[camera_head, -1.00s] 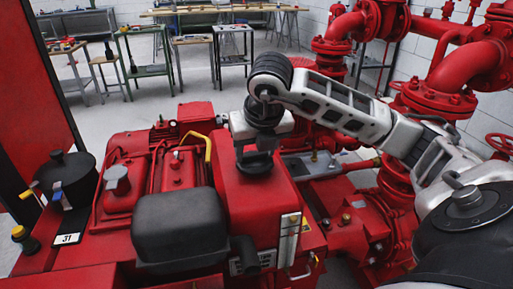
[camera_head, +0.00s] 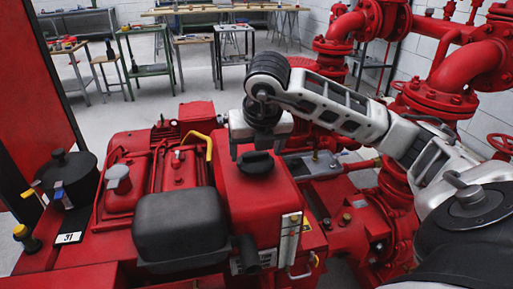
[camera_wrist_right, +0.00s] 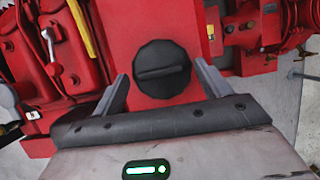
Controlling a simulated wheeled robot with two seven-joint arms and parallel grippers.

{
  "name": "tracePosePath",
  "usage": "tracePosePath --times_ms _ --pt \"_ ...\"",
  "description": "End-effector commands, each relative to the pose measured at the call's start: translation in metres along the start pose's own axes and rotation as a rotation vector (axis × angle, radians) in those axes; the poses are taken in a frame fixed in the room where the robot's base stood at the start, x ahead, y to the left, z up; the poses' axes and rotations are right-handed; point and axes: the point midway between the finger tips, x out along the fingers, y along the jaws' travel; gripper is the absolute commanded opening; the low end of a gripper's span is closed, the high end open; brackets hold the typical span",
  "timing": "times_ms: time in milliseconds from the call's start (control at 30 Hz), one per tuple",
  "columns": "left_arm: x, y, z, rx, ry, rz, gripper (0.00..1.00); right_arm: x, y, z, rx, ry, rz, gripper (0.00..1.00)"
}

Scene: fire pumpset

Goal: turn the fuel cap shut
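The fuel cap (camera_head: 256,163) is a black round cap with a raised grip bar, on top of the red fuel tank (camera_head: 262,200). In the right wrist view the cap (camera_wrist_right: 162,72) lies between and beyond the fingers, its bar nearly level across the picture. My right gripper (camera_head: 256,150) hangs over the cap, pointing down. In the wrist view its two fingers (camera_wrist_right: 164,88) are wide apart, with no visible contact with the cap. My left gripper is not in view.
A yellow handle (camera_head: 197,143) and a black box-shaped part (camera_head: 180,225) are left of the tank. Red pipework (camera_head: 440,90) and a valve wheel (camera_head: 502,143) are at the right. Work tables (camera_head: 145,70) stand far behind.

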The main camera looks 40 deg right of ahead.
Motion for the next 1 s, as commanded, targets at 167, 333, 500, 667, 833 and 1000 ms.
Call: tracePosePath --times_ms 167,333,500,667,833,1000 --pt "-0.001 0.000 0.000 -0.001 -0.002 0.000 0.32 -0.003 0.000 0.000 -0.002 0.001 0.000 0.76" --pt "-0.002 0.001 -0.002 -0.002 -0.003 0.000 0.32 -0.027 0.000 0.001 -0.001 -0.003 0.002 0.76" --pt "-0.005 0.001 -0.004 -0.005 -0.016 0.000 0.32 -0.070 0.001 0.002 -0.001 -0.006 0.004 0.76" --pt "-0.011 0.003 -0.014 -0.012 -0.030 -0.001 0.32 -0.112 -0.001 0.004 -0.001 -0.006 -0.001 0.76" --pt "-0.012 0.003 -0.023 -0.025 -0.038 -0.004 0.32 -0.143 0.000 0.003 0.000 -0.004 0.000 0.76" --pt "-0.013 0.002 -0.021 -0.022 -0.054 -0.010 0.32 -0.157 0.000 0.001 -0.001 -0.001 0.000 0.76"
